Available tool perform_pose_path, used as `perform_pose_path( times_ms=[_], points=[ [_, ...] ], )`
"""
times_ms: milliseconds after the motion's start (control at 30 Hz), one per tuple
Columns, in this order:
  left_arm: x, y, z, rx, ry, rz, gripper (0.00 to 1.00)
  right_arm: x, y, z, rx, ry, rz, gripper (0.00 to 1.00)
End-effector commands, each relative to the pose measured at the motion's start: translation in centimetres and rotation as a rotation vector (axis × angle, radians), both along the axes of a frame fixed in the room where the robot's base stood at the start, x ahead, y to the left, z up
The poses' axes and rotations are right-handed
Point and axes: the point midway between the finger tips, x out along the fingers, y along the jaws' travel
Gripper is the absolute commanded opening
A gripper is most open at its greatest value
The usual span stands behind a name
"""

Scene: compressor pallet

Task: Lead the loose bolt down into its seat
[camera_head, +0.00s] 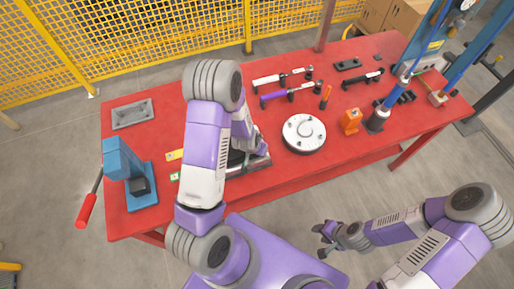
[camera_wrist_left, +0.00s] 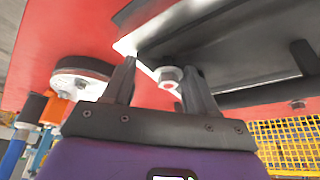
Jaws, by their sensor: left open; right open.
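A small grey bolt with a hex head (camera_wrist_left: 169,75) shows in the left wrist view beside the silver edge of a dark plate (camera_wrist_left: 235,45). My left gripper (camera_wrist_left: 160,68) is open, with one finger on either side of the bolt in that view; I cannot tell whether either finger touches it. In the head view the dark plate (camera_head: 236,160) lies on the table, mostly hidden by my left arm, and the bolt cannot be made out. The bolt's seat cannot be identified. My right gripper (camera_head: 326,238) is open and empty, in front of the table.
The red table (camera_head: 245,190) also holds a white round flange (camera_head: 304,133), an orange block (camera_head: 351,121), a blue press (camera_head: 125,172) and a grey tray (camera_head: 132,113). Several tools lie at the back. A yellow mesh fence (camera_head: 130,40) stands behind.

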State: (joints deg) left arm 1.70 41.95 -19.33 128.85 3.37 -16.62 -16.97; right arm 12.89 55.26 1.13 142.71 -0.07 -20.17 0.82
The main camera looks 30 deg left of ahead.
Motion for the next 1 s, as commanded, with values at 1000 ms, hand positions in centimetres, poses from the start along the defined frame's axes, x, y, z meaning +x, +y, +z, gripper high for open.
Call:
perform_pose_path(
  times_ms=[1000],
  points=[
    [-2.9,-0.2,7.1,0.003,-0.002,0.002,0.63,0.0,0.0,1.3,0.0,0.0,0.0,0.43]
  ],
)
